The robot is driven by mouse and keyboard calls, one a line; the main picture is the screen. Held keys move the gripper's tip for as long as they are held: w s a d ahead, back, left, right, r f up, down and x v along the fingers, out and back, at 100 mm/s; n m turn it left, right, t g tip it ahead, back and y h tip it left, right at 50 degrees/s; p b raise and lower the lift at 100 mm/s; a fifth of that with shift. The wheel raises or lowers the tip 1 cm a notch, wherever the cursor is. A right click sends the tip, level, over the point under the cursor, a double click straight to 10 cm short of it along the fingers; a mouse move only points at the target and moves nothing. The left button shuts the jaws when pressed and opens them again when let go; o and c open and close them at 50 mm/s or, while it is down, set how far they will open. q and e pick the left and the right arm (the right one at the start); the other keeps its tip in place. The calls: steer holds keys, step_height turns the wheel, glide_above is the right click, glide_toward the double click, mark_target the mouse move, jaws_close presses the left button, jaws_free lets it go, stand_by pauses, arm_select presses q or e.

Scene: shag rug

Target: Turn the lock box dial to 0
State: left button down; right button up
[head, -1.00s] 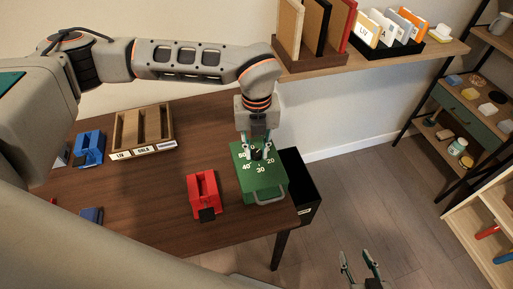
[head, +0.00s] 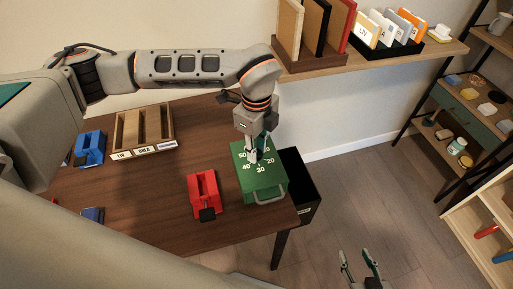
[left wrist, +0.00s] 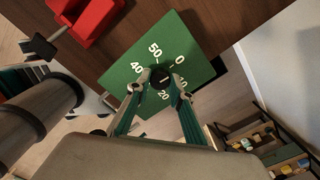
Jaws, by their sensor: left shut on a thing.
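The green lock box (head: 249,182) stands near the right end of the table, with white numbers and a handle on its front. In the left wrist view its green face (left wrist: 125,70) shows 50, 40, 20, 10 and 0 around a black dial (left wrist: 161,78). My left gripper (head: 257,157), also in the left wrist view (left wrist: 161,90), is shut on the dial, one finger on each side. The mark the dial points to cannot be made out. My right gripper (head: 360,264) is open and empty, low at the picture's bottom, away from the table.
A red device (head: 203,188) stands on the table left of the box. Blue devices (head: 90,148) and a labelled wooden tray (head: 143,132) lie further left. A black bin (head: 299,178) stands beside the table's right end. A wall shelf (head: 390,55) holds binders.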

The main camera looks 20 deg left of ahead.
arm_select(q)
steer(key=shift+w+r+n, duration=0.1)
steer(key=shift+n, duration=0.5)
steer(key=c, duration=1.8)
jaws_free()
step_height(320, 180, up, 12)
steer(key=shift+f, duration=0.1)
